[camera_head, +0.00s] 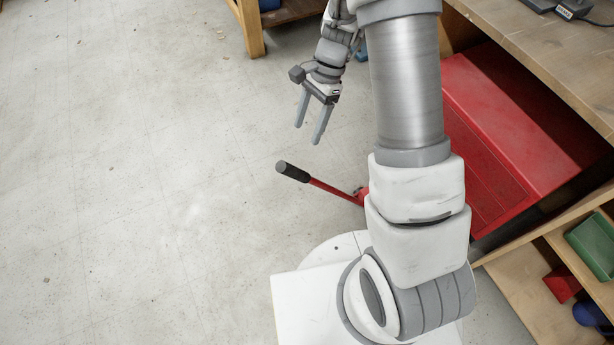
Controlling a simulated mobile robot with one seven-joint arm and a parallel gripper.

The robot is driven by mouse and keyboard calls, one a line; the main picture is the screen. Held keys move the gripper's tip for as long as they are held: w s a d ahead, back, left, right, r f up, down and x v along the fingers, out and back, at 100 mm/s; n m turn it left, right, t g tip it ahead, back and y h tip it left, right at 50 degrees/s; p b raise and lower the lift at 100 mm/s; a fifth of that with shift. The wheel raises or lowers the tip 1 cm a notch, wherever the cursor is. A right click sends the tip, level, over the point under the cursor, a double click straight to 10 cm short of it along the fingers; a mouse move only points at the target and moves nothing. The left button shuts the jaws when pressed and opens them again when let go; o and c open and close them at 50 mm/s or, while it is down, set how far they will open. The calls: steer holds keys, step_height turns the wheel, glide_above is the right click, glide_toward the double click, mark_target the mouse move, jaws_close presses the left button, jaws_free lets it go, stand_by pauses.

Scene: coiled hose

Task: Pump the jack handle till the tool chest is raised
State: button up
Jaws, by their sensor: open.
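The jack handle (325,186) is a red bar with a black grip that points out to the left, low over the floor. The jack's body (361,195) is mostly hidden behind my arm; only a small red part shows. The red tool chest (530,130) is under the workbench at the right, partly covered by my arm. Whether it sits raised or on the floor I cannot tell. My gripper (308,134) is open and empty, its fingers pointing down, apart from the handle and above it in the picture.
The wooden workbench (540,45) runs along the right, with dark items on top. A shelf at lower right holds a green bin (594,245), a red bin (562,283) and a blue object (590,314). A wooden leg (249,28) stands at the top. The floor at left is clear.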

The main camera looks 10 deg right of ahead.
steer(key=b+x, duration=0.5)
steer(key=x, duration=1.2)
steer(key=shift+f, duration=0.35)
steer(key=shift+s+a, duration=0.1)
jaws_close()
stand_by(0.6)
